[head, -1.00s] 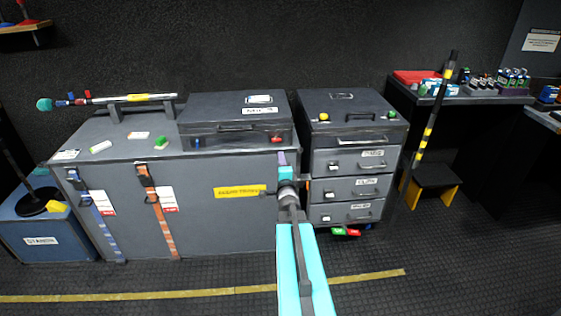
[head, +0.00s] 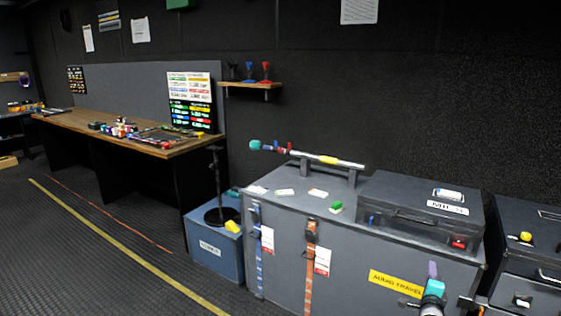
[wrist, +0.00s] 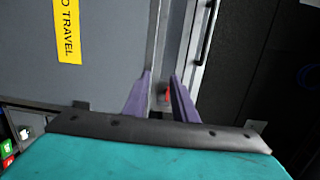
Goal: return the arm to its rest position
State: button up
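My gripper (head: 432,270) shows at the lower right of the head view, in front of the right end of the grey case. Its purple fingers and teal body are partly in view; most of the arm is cut off by the bottom edge. In the wrist view my gripper (wrist: 161,85) has two purple fingers standing apart, with nothing held between them. A small red item shows behind the gap.
The large grey case (head: 280,260) carries a smaller black case (head: 400,195) and a rod (head: 330,160) on stands. A blue box (head: 215,255) stands left of it. Drawers (head: 525,285) stand right. A wooden desk (head: 110,135) is farther left, with open floor before it.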

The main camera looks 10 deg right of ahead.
jog(key=w+a+f+n+y, duration=0.1)
jog(key=w+a+f+y, duration=0.1)
jog(key=a+f, duration=0.65)
jog(key=w+a+f+n+y, duration=0.25)
jog(key=a+f, duration=0.25)
jog(key=a, duration=0.6)
jog(key=s+a+f+n+g+y, duration=0.2)
jog(key=s+a+f+g, duration=0.15)
jog(key=a+f, duration=0.45)
jog(key=s+a+f+n+g+y, duration=0.2)
jog(key=s+a+f+n+g, duration=0.15)
jog(key=a+f, duration=0.55)
jog(key=s+a+f+n+g, duration=0.3)
jog(key=s+a+f, duration=0.15)
jog(key=s, duration=0.45)
jog(key=s+a+f+n+g, duration=0.35)
jog(key=s+f, duration=0.25)
jog(key=s, duration=0.4)
jog(key=s+a+r+n+g+y, duration=0.1)
jog(key=s+n+g, duration=0.5)
jog(key=s, duration=1)
jog(key=a+r+n, duration=0.1)
jog(key=n, duration=0.2)
